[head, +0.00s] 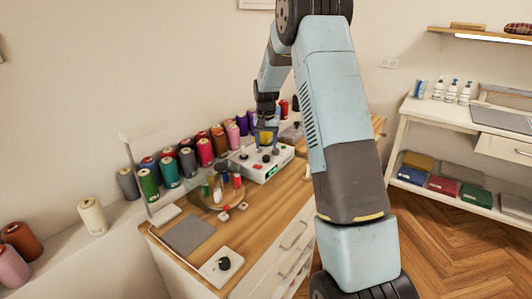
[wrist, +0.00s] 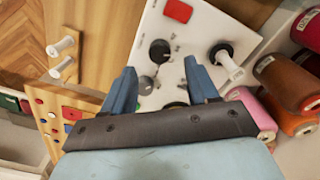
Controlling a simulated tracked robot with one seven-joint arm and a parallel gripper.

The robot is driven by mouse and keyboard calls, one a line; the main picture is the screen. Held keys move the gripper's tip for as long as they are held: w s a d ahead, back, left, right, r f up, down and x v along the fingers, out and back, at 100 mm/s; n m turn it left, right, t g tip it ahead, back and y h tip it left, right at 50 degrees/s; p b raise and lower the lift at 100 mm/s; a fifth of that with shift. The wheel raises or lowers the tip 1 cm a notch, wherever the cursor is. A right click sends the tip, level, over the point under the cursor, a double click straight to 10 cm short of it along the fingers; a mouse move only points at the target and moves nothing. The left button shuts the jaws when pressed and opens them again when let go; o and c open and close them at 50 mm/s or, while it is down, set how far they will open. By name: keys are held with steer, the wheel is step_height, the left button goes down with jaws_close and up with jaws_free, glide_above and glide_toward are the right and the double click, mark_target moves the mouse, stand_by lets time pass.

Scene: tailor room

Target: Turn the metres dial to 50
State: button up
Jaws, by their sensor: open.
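A white winding machine (head: 262,165) with dark knobs and a green display stands on the wooden desk, below my gripper (head: 265,140). In the wrist view, its white panel carries a large black dial (wrist: 160,51) with a white mark and a smaller grey knob (wrist: 147,83) beside it. A red button (wrist: 178,10) and a black spindle (wrist: 222,52) are farther off. My gripper (wrist: 160,67) is open and empty, its blue fingers on either side of the dial area. Contact cannot be told. No label is readable, so I cannot tell which knob is metres.
Thread cones (head: 188,160) line the wall behind the machine. A round tray (head: 222,195) of small spools, a lamp (head: 160,210), a grey pad (head: 188,235) and a white box with a black knob (head: 222,266) share the desk. Pegged board (wrist: 62,115) lies left in the wrist view.

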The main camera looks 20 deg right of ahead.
mark_target(266, 157)
step_height(266, 157, up, 8)
stand_by(0.4)
steer(key=shift+r, duration=0.1)
steer(key=s+a+r+n+t, duration=0.1)
steer(key=s+a+r, duration=0.1)
steer(key=s+r, duration=0.7)
steer(key=s+a+r+n+t, duration=0.15)
steer(key=s+r, duration=0.45)
steer(key=s, duration=0.6)
steer(key=s+a+n+t, duration=0.1)
steer(key=s+a+t, duration=0.2)
steer(key=s, duration=1.9)
steer(key=shift+s+f, duration=0.15)
steer(key=shift+f, duration=0.15)
